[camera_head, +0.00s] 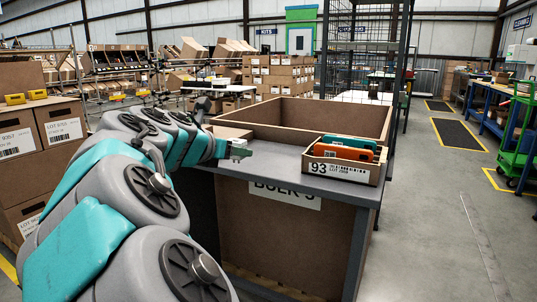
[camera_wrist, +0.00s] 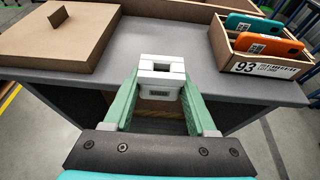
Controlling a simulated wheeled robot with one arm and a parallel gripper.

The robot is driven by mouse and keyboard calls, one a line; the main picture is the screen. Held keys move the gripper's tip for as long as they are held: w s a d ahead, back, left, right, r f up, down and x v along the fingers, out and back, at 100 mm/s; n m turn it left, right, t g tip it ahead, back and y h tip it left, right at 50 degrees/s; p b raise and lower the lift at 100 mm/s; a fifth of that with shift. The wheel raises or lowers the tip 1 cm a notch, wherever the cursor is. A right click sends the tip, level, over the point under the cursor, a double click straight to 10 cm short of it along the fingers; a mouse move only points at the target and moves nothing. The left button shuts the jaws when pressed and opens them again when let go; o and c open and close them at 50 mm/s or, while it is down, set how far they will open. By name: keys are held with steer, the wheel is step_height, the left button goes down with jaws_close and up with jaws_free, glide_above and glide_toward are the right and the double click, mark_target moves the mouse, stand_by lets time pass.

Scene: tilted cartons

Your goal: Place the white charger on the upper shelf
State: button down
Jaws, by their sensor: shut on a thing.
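I cannot tell which surface is the upper shelf.
A carton marked 93 (camera_head: 343,169), holding teal and orange items (camera_head: 341,151), stands on the bench's right. A large open cardboard box (camera_head: 330,114) stands behind. A closed flat carton (camera_wrist: 62,38) lies on the left. Bare grey bench top lies between the cartons.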

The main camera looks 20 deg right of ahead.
steer(key=shift+s+d+r, duration=0.15)
steer(key=shift+s+r, duration=0.05)
steer(key=shift+r, duration=0.25)
steer(key=shift+w+d, duration=0.25)
steer(key=shift+d, duration=0.05)
steer(key=w+d, duration=0.2)
steer(key=w, duration=0.2)
steer(key=w+d+f, duration=0.1)
steer(key=w+d, duration=0.2)
steer(key=w, duration=0.1)
steer(key=w+d, duration=0.3)
steer(key=w, duration=0.1)
steer(key=shift+w+f, duration=0.2)
steer(key=shift+w, duration=0.15)
steer(key=shift+d+f, duration=0.15)
steer(key=shift+f, duration=1.6)
steer(key=shift+c, duration=1)
jaws_free()
steer(key=shift+f, duration=0.1)
